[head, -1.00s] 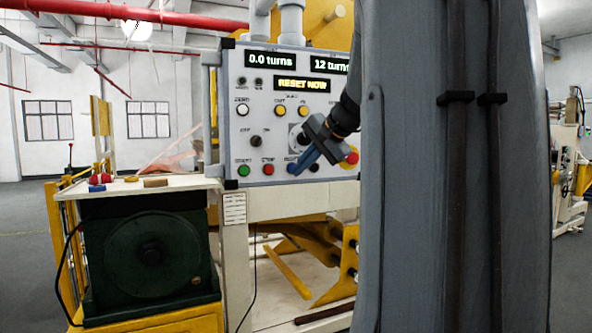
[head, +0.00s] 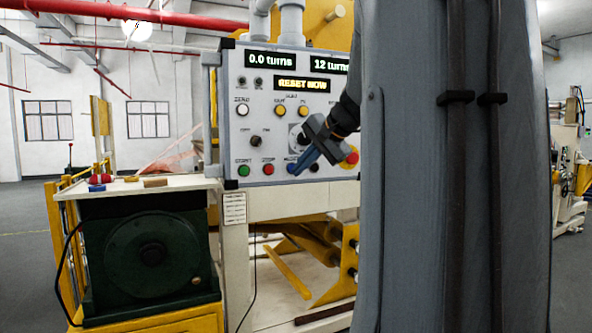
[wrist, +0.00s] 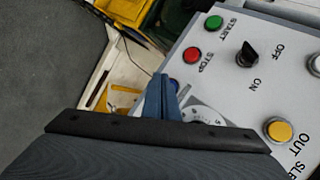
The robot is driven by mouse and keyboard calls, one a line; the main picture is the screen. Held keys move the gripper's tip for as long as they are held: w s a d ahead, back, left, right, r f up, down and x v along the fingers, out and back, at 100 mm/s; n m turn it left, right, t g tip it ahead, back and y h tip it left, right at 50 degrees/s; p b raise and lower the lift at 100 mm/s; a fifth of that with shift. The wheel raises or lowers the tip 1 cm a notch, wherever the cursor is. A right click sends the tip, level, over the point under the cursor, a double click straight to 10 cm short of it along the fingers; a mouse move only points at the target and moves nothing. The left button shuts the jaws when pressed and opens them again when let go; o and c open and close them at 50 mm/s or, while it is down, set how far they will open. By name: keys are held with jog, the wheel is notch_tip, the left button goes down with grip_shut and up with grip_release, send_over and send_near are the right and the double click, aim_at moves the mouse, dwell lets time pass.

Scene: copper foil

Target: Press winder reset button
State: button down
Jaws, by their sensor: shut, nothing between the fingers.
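The winder control panel (head: 232,130) is a light grey box. Its displays read "0.0 turns", "12 turns" and a yellow "RESET NOW" (head: 302,84). The blue button (head: 290,169) in the bottom row, right of the red stop button (head: 268,170), is mostly hidden behind my fingertips. My gripper (head: 296,171) is shut and empty, its blue fingers angled down onto that spot. In the wrist view the shut fingers (wrist: 161,80) point at the panel, with a bit of blue (wrist: 174,84) beside the tips. I cannot tell whether they touch the button.
A green start button (head: 243,170), a black selector (head: 256,142) and a red emergency stop on yellow (head: 352,157) are close by on the panel. A bench (head: 190,181) with small items stands left. My arm hides the panel's right side.

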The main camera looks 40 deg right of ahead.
jog(key=shift+w, duration=0.1)
jog(key=shift+w+d, duration=0.15)
jog(key=shift+w, duration=0.3)
jog(key=shift+w+d, duration=0.15)
jog(key=shift+w, duration=0.25)
dwell(1.0)
jog(key=shift+s+a, duration=0.3)
jog(key=shift+s, duration=0.55)
jog(key=s, duration=0.1)
jog(key=s+a, duration=0.1)
jog(key=s, duration=0.1)
jog(key=s+b, duration=0.1)
jog(key=shift+s+a, duration=0.3)
jog(key=shift+s, duration=0.05)
dwell(1.0)
